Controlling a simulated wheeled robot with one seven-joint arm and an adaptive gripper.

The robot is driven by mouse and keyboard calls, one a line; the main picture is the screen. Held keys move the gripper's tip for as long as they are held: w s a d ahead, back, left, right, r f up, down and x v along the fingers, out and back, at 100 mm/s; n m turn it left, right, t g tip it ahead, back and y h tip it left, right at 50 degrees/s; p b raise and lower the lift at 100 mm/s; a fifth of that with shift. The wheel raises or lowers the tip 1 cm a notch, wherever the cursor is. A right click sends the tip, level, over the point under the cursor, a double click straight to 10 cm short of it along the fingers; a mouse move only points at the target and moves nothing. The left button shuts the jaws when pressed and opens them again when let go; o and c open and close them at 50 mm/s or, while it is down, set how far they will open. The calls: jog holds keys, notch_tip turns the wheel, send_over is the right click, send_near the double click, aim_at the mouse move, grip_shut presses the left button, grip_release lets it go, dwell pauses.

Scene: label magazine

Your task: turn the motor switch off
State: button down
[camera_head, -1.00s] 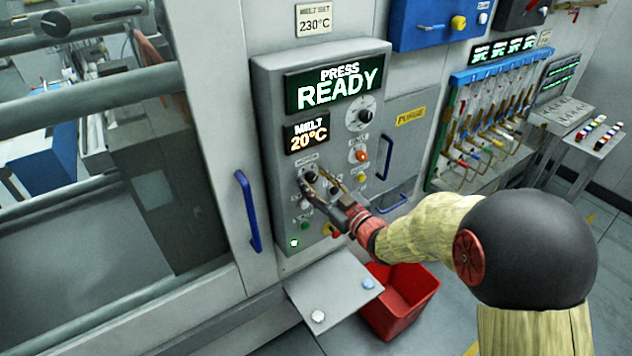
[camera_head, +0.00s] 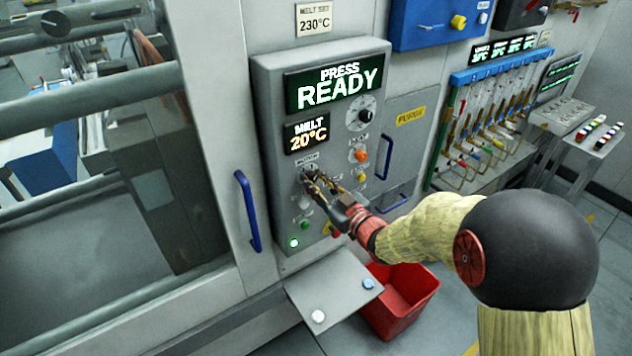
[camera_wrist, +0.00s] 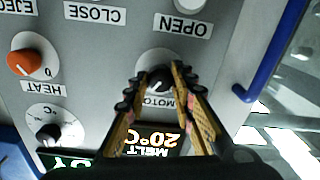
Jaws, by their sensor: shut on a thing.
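The motor switch (camera_wrist: 156,82) is a black round knob with a white mark, on a pale round plate above an upside-down MOTOR label in the wrist view. My gripper (camera_wrist: 158,74) has its two fingers on either side of this knob and is shut on it. In the head view my gripper (camera_head: 312,177) reaches the left part of the grey control panel (camera_head: 268,120), just under the MOTOR label. The fingers hide most of the knob there, so its setting cannot be read in that view.
An orange HEAT or EJECT knob (camera_wrist: 26,63) and a black temperature dial (camera_wrist: 48,133) sit nearby. A blue handle (camera_head: 247,210) is left of the panel, another (camera_head: 385,157) right. A metal shelf (camera_head: 335,290) and red bin (camera_head: 400,300) are below.

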jog(key=shift+b, duration=0.45)
jog(key=n+b, duration=0.1)
jog(key=b, duration=0.1)
jog(key=n+b, duration=0.2)
jog(key=shift+f, duration=0.25)
jog(key=n+b, duration=0.3)
jog(key=b, duration=0.3)
jog(key=shift+n, duration=0.3)
jog(key=n+b, duration=0.4)
jog(key=b, duration=0.2)
jog(key=n+b, duration=0.3)
jog(key=shift+r+h, duration=0.15)
jog(key=shift+h, duration=0.15)
jog(key=c, duration=1.5)
grip_release()
jog(key=shift+r, duration=0.1)
